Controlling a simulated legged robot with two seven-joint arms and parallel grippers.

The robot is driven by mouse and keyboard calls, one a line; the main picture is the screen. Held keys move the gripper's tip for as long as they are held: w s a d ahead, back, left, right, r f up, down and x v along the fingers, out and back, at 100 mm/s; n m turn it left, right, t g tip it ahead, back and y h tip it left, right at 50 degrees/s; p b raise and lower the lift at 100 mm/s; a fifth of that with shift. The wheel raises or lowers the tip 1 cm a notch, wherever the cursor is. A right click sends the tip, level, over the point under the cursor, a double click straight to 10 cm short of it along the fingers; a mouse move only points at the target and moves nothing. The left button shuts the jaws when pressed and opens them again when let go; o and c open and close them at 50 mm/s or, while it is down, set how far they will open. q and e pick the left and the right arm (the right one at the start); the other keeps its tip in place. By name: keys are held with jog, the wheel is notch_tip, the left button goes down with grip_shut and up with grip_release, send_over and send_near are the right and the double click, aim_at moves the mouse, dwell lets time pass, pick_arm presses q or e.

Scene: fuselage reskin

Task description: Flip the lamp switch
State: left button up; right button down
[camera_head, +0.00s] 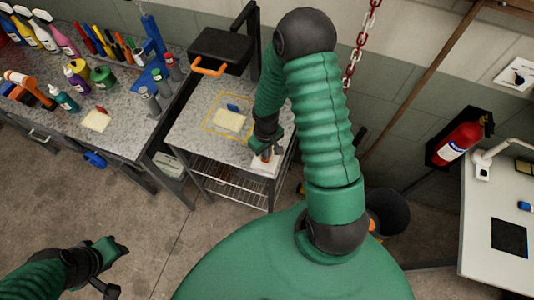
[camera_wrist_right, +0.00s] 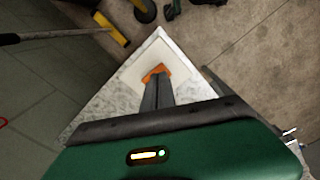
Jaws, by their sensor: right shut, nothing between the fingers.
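A small orange piece, which looks like the switch, sits on a white plate (camera_head: 262,165) at the near corner of the grey speckled cart. In the wrist view the orange switch (camera_wrist_right: 156,71) is partly hidden behind my fingertips, on the white plate (camera_wrist_right: 181,66). My right gripper (camera_head: 267,153) is shut and empty, reaching down over it; its dark fingers also show in the wrist view (camera_wrist_right: 156,84). Whether they touch the switch I cannot tell. My left gripper (camera_head: 116,268) hangs over the floor at lower left; its finger opening is unclear.
The cart top (camera_head: 190,125) holds a yellow pad (camera_head: 229,120) and a small blue block. The left workbench (camera_head: 130,110) is crowded with bottles and tools. A white lamp (camera_head: 482,168) stands on the right table (camera_head: 490,245), near a fire extinguisher (camera_head: 460,141).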

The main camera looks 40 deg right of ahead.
pick_arm(q)
jog(key=shift+a+f, duration=0.1)
pick_arm(e)
jog(key=shift+a+f, duration=0.1)
jog(key=shift+a, duration=0.05)
pick_arm(q)
jog(key=shift+a+f, duration=0.2)
jog(key=shift+a, duration=0.05)
pick_arm(e)
jog(key=shift+a+f, duration=0.1)
jog(key=shift+a, duration=0.1)
pick_arm(q)
jog(key=shift+d+f+b, duration=0.2)
jog(key=shift+b, duration=0.3)
pick_arm(e)
jog(key=shift+d+f, duration=0.2)
jog(key=shift+f, duration=0.2)
